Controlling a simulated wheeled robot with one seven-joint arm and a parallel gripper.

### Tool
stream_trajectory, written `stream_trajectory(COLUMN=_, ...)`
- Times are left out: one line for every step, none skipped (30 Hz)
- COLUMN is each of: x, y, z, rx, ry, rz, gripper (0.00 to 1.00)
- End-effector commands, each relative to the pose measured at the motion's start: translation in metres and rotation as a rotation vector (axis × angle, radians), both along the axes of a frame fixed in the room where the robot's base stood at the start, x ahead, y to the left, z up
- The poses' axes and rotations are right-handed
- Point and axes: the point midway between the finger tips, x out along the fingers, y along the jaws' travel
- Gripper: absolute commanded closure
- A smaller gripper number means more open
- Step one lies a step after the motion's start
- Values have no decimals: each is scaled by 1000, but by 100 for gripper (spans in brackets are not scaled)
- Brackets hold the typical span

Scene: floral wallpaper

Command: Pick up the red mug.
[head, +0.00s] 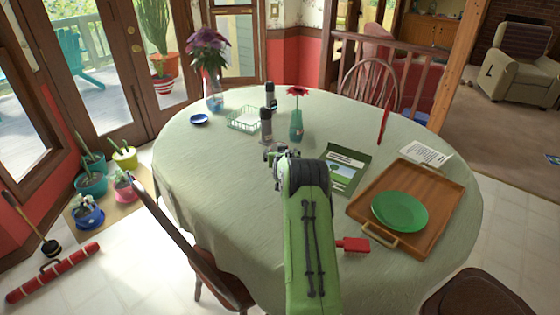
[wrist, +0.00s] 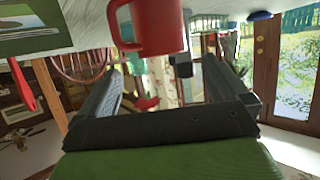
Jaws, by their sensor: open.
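The red mug (wrist: 158,27) shows at the top of the wrist view, where the picture is upside down. The mug appears ahead of the fingertips and off toward the table side; I cannot tell the exact gap. In the head view my gripper (head: 275,156) is over the middle of the table, and my green arm hides the mug there.
A chair (head: 190,250) stands at the front left.

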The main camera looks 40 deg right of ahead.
Motion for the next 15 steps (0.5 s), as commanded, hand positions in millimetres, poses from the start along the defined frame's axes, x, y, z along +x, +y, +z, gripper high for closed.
stream_trajectory(x=5, y=-4, z=-3, rx=0, ry=-1, rz=0, gripper=0)
stream_trajectory(x=6, y=-5, z=-5, rx=0, ry=-2, rz=1, gripper=0)
stream_trajectory(x=8, y=-7, z=-5, rx=1, ry=-1, rz=1, gripper=0)
stream_trajectory(x=10, y=-8, z=-5, rx=0, ry=0, rz=1, gripper=0)
stream_trajectory(x=11, y=-9, z=-6, rx=0, ry=0, rz=1, gripper=0)
stream_trajectory(x=13, y=-10, z=-8, rx=0, ry=0, rz=1, gripper=0)
stream_trajectory(x=15, y=-12, z=-9, rx=0, ry=0, rz=1, gripper=0)
stream_trajectory(x=18, y=-14, z=-11, rx=0, ry=-1, rz=1, gripper=0)
stream_trajectory(x=22, y=-17, z=-14, rx=0, ry=0, rz=0, gripper=0)
stream_trajectory(x=25, y=-19, z=-16, rx=-1, ry=-1, rz=0, gripper=0)
stream_trajectory(x=28, y=-21, z=-18, rx=-1, ry=-2, rz=0, gripper=0)
stream_trajectory(x=32, y=-24, z=-21, rx=1, ry=-1, rz=0, gripper=0)
stream_trajectory(x=35, y=-26, z=-21, rx=-1, ry=-1, rz=0, gripper=0)
stream_trajectory(x=37, y=-28, z=-23, rx=-1, ry=-1, rz=0, gripper=0)
stream_trajectory(x=40, y=-30, z=-24, rx=0, ry=-1, rz=1, gripper=0)
